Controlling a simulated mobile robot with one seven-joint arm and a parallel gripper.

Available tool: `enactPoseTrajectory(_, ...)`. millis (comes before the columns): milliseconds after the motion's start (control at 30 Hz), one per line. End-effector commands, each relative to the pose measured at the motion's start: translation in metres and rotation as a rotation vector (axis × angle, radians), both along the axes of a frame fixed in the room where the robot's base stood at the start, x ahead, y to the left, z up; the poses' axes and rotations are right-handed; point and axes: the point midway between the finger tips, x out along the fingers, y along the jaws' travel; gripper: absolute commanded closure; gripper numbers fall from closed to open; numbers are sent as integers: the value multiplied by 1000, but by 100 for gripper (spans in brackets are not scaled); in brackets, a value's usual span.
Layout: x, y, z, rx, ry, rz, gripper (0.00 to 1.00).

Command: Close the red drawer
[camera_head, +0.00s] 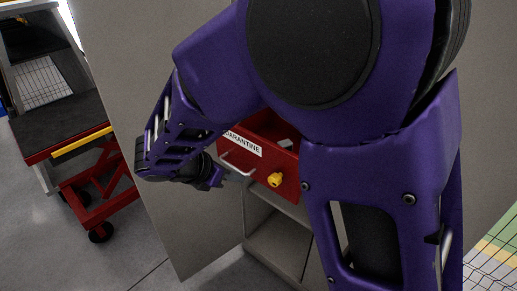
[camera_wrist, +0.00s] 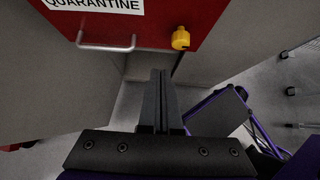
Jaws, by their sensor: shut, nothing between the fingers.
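The red drawer (camera_head: 288,189) sticks out of a grey cabinet, with a white "QUARANTINE" label, a pale bar handle (camera_head: 238,166) and a yellow knob (camera_head: 275,180) on its front. In the wrist view the drawer front (camera_wrist: 165,14) fills the top, with the handle (camera_wrist: 106,46) at upper left and the yellow knob (camera_wrist: 181,39) to its right. My gripper (camera_head: 222,178) is just in front of the drawer, near the handle. In the wrist view its fingers (camera_wrist: 160,80) are together and empty, pointing below the drawer front, apart from the handle. My arm hides part of the drawer.
Grey cabinet panels (camera_head: 165,130) stand on both sides of the drawer, with an open grey compartment (camera_head: 275,240) below it. A red wheeled cart (camera_head: 85,150) stands at the left. Bare floor (camera_head: 70,250) shows at lower left.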

Motion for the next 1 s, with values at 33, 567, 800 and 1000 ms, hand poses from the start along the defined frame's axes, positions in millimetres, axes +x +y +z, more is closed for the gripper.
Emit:
enactPoseTrajectory(33,4,-4,-6,-3,1,-3,100)
enactPoseTrajectory(567,66,-51,-67,2,-2,-4,100)
enactPoseTrajectory(800,83,-64,-66,2,-1,-2,100)
enactPoseTrajectory(1000,84,-66,-66,2,-1,-1,100)
